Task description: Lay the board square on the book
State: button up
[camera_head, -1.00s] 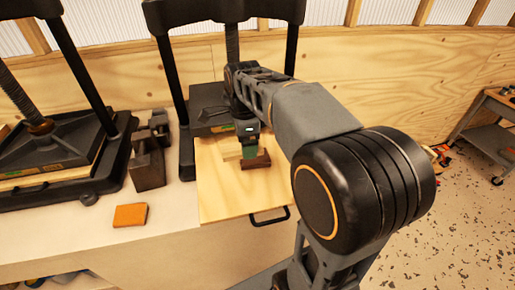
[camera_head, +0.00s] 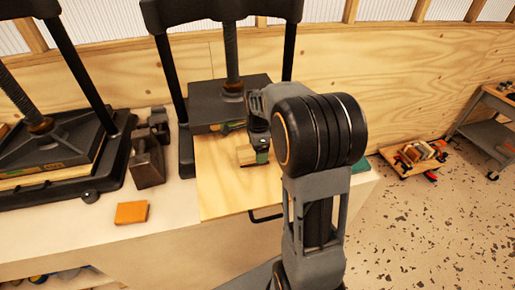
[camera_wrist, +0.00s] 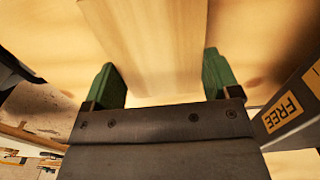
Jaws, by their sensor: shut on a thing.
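My gripper (camera_head: 258,156) is shut on a pale wooden board (camera_wrist: 155,45), which spans the space between its two green fingers (camera_wrist: 108,85) in the wrist view. In the head view a small pale part of the board (camera_head: 245,155) shows to the left of the fingers, over a large plywood panel. A thin dark edge shows below it. The book is not clearly visible; the board and gripper cover that spot, so I cannot tell whether they touch or are square.
The plywood panel (camera_head: 217,198) has a black handle (camera_head: 264,216) in front. The screw press's dark plate (camera_head: 205,108) stands just behind. Dark metal blocks (camera_head: 147,165) and an orange block (camera_head: 131,213) lie left. Another press (camera_head: 50,150) stands far left.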

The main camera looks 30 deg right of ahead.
jog(key=shift+f, duration=0.15)
jog(key=shift+f, duration=0.15)
jog(key=o, duration=0.8)
notch_tip(320, 180, up, 12)
jog(key=s+a+f+n+t, duration=0.1)
jog(key=s+a+n, duration=0.2)
jog(key=s+n, duration=0.2)
jog(key=s+a+f+n+t, duration=0.1)
jog(key=s+a+f+n, duration=0.1)
jog(key=s+n, duration=0.3)
jog(key=s+a+f+n+t, duration=0.2)
jog(key=s+a+n, duration=0.2)
jog(key=n, duration=0.6)
jog(key=shift+s+a, duration=0.15)
jog(key=shift+s, duration=0.35)
jog(key=shift+s+a, duration=0.15)
jog(key=shift+s, duration=0.35)
